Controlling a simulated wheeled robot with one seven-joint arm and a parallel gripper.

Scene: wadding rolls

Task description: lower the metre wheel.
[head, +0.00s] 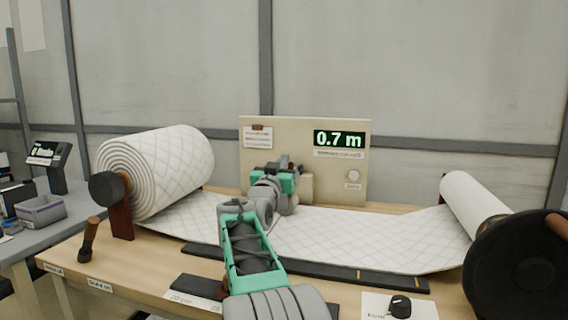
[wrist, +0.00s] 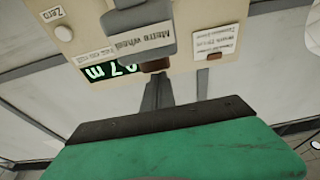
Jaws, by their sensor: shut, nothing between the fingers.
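The metre wheel's grey housing (wrist: 140,38), labelled "Metre wheel", shows in the wrist view in front of the beige panel. A small brown piece (wrist: 156,66) sits at its end; I cannot tell whether it is a handle. In the head view my arm hides the wheel, so its height above the quilted wadding (head: 320,235) cannot be told. My gripper (head: 288,167) is shut and empty in front of the panel, above the wadding. In the wrist view its dark fingers (wrist: 158,92) point towards the brown piece; contact is unclear.
The panel (head: 290,140) displays 0.7 m (head: 339,139) and has a Zero button (head: 353,174). A wadding roll (head: 160,170) stands left, a narrower roll (head: 475,205) right with a dark disc (head: 515,265). A black knob (head: 400,306) is at the front.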

